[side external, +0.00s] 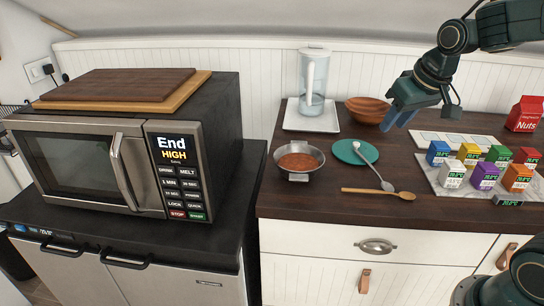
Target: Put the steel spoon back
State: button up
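The steel spoon (374,168) lies slantwise across a round teal mat (345,155). Its lower right end reaches past the mat onto the dark wood counter. My gripper (394,117) hangs above the counter, up and to the right of the spoon and clear of it. Its fingers point down and to the left, and nothing shows between them. From this side I cannot tell how far apart they are.
A metal pan (284,172) of reddish food stands left of the mat. A wooden spoon (365,191) lies in front. Behind are a clear pitcher (313,80) on a white tray (295,120) and a wooden bowl (367,110). Several coloured boxes (485,177) stand at right.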

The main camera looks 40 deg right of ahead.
jog(key=s+a+n, duration=0.1)
jog(key=s+a, duration=0.3)
jog(key=s, duration=0.4)
jog(key=s+a+n+y, duration=0.1)
jog(key=s+a, duration=0.3)
jog(key=s, duration=0.3)
jog(key=shift+s+r+n+t, duration=0.15)
jog(key=shift+s+n+t, duration=0.25)
